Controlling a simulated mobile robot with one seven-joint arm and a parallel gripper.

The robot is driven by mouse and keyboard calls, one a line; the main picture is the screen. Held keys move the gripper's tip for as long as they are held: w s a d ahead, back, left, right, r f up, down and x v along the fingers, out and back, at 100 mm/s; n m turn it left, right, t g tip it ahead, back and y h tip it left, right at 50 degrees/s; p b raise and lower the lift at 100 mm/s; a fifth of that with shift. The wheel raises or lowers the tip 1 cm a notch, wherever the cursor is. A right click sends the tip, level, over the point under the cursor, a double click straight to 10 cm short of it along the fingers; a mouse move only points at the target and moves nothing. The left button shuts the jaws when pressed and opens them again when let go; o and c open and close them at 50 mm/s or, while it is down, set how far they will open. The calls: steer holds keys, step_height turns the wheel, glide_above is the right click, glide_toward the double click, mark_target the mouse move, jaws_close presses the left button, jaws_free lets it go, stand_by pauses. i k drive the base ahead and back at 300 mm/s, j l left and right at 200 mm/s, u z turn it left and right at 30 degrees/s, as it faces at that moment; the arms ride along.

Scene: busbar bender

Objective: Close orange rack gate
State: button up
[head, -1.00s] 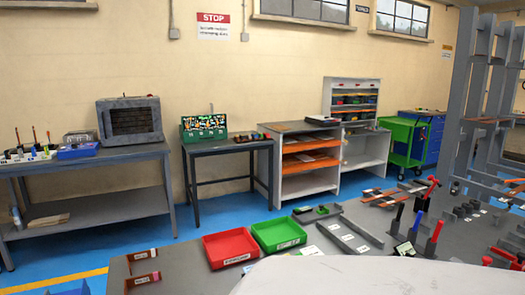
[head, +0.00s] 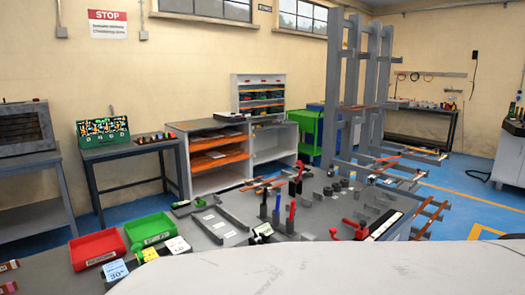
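A tall grey rack (head: 352,90) stands at the right of centre in the head view, with arms reaching out low toward the right. Orange bars (head: 430,220) lie across the low arms at the right, and another orange piece (head: 386,160) shows on a higher arm. I cannot tell which orange part is the gate, nor whether it is open or shut. My gripper is not in view.
The grey worktable (head: 225,222) fills the near middle, carrying a red tray (head: 97,249), a green tray (head: 150,231) and several upright red, black and blue handles. A shelf cabinet (head: 215,160) stands behind. Blue floor (head: 455,184) is open at the right.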

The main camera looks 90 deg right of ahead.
mark_target(374, 162)
steer(key=k+z, duration=0.2)
steer(key=z, duration=0.2)
steer(key=k+l+z, duration=0.1)
steer(key=z, duration=0.3)
steer(key=k+z, duration=0.1)
steer(key=z, duration=1.25)
steer(key=i+l+z, duration=0.1)
steer(key=l+z, duration=0.15)
steer(key=z, duration=0.2)
steer(key=i+l+z, duration=0.15)
steer(key=z, duration=0.25)
steer(key=i+l, duration=0.35)
steer(key=l, duration=0.15)
steer(key=i+l, duration=0.35)
steer(key=l, duration=0.15)
steer(key=i+l, duration=0.35)
steer(key=l, duration=0.15)
steer(key=i+l, duration=0.35)
steer(key=l, duration=0.15)
steer(key=i+l, duration=0.2)
steer(key=l, duration=0.15)
steer(key=i+l, duration=0.2)
steer(key=l, duration=0.15)
steer(key=i+l, duration=0.2)
steer(key=l, duration=0.15)
steer(key=i+l+u, duration=0.1)
steer(key=l, duration=0.25)
steer(key=i+l, duration=0.25)
steer(key=l, duration=0.1)
